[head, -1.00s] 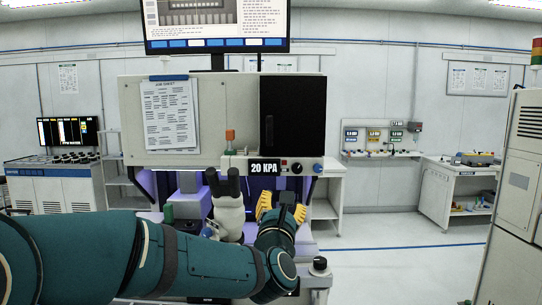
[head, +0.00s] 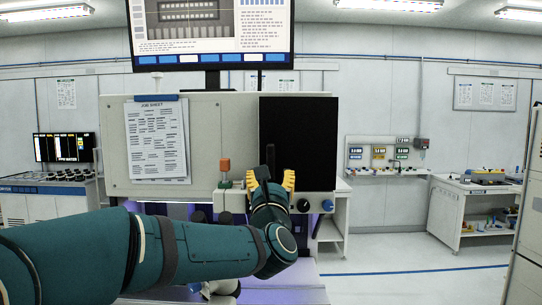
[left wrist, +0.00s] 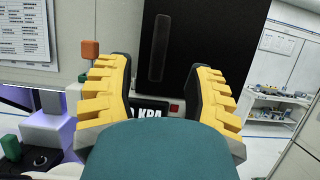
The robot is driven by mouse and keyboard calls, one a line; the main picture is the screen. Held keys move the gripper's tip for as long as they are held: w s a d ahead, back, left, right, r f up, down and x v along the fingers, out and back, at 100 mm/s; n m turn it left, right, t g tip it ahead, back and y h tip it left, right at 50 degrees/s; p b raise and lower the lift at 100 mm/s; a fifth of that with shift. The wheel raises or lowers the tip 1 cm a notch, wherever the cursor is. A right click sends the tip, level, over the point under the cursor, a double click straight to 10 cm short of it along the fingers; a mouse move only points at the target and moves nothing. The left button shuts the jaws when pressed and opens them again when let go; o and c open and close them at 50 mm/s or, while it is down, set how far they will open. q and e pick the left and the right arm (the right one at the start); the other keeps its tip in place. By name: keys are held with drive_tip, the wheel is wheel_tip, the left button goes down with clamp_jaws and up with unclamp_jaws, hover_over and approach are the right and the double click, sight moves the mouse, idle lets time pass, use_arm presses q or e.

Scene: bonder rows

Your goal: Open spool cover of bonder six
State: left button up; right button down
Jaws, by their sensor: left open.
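The bonder's front carries a black spool cover (head: 308,140) on its right half, and it looks shut. A dark vertical bar handle (left wrist: 158,48) stands on the cover in the left wrist view; its lower part shows in the head view near my fingertips. My left gripper (head: 270,180) is open with yellow-padded fingers, in front of the lower left of the cover. In the left wrist view the gripper (left wrist: 160,85) has its fingers on either side of the handle's line, with the handle beyond and above them. I cannot tell the remaining gap. My right gripper is not in view.
An orange-topped knob (head: 224,166) stands left of my gripper. A job sheet (head: 157,138) hangs on the bonder's left panel, and a monitor (head: 210,35) is above. A blue knob (head: 327,205) is below the cover. Floor at the right is clear.

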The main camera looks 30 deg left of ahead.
sight(271, 160)
use_arm(q)
drive_tip(key=p+x, duration=0.2)
drive_tip(key=x, duration=0.6)
drive_tip(key=shift+w+r, duration=0.1)
drive_tip(key=shift+w, duration=0.05)
clamp_jaws()
